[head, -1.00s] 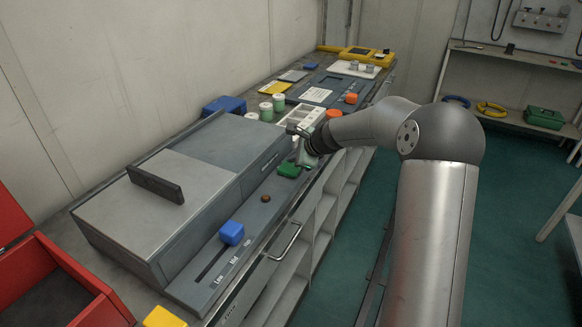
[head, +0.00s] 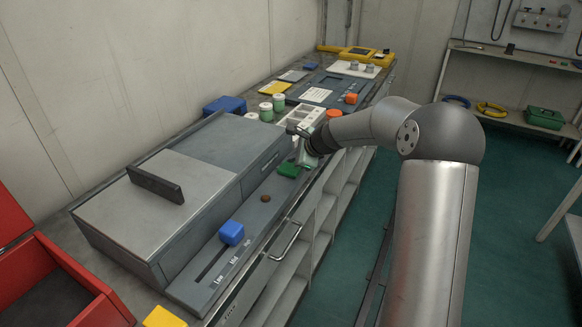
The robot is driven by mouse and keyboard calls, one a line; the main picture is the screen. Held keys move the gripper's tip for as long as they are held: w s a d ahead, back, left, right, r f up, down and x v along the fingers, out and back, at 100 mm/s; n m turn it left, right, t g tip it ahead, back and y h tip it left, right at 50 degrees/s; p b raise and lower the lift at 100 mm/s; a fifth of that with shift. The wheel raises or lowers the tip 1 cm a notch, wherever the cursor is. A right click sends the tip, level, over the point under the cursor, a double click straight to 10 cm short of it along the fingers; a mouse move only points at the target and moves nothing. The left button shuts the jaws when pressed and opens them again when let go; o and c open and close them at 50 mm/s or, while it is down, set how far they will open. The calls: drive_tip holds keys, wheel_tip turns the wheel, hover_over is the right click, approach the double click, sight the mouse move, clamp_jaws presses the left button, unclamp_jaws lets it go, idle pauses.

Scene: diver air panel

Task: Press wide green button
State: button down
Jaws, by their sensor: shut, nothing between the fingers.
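The wide green button (head: 288,170) sits at the far end of the grey sloped strip along the front of the grey panel housing. My gripper (head: 299,164) is shut and empty, pointing down at the button's right end. The fingertips overlap the button's edge in the picture. I cannot tell whether they touch it or hover just over it. My wrist hides the counter just behind.
The same strip (head: 206,269) carries a small brown round button (head: 265,198) and a blue slider knob (head: 231,233). The grey housing (head: 200,170) rises behind. White-green jars, a white divided tray and an orange knob (head: 351,98) stand beyond. A red box (head: 75,290) is at front left.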

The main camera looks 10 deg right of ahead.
drive_tip(key=shift+f+b, duration=0.4)
drive_tip(key=shift+f, duration=0.05)
drive_tip(key=shift+f+b, duration=0.5)
drive_tip(key=shift+f, duration=0.15)
idle(0.7)
idle(0.4)
drive_tip(key=shift+r+p, duration=0.85)
drive_tip(key=shift+r, duration=0.25)
wheel_tip(320, 180, up, 5)
drive_tip(key=p, duration=0.4)
idle(1.0)
